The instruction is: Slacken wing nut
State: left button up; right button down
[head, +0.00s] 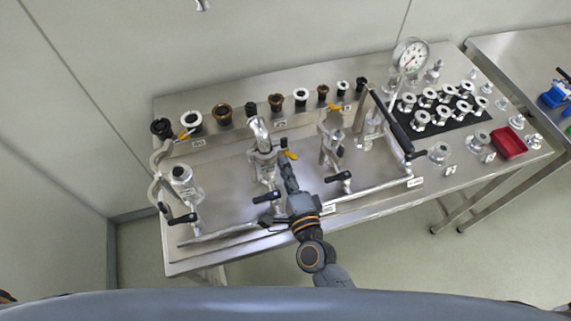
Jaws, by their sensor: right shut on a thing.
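My right gripper (284,162) reaches up from the lower middle of the head view to the central pipe fitting (262,150) on the steel bench. Its fingers are shut at the fitting's right side, just below a small black part and a yellow piece (291,155). The wing nut is held between the fingertips; it is too small and covered to make out clearly. My left gripper is not in view.
Fittings with black handles stand left (181,180) and right (333,145) of the gripper. A row of black, white and brown flanged pieces (223,112) lines the back. A pressure gauge (411,56), a black mat (408,136) and a red tray (508,143) are at right.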

jog(key=shift+f+n, duration=0.15)
jog(key=shift+n, duration=0.35)
jog(key=c, duration=1.5)
grip_release()
jog(key=shift+s, duration=0.1)
jog(key=v, duration=1.2)
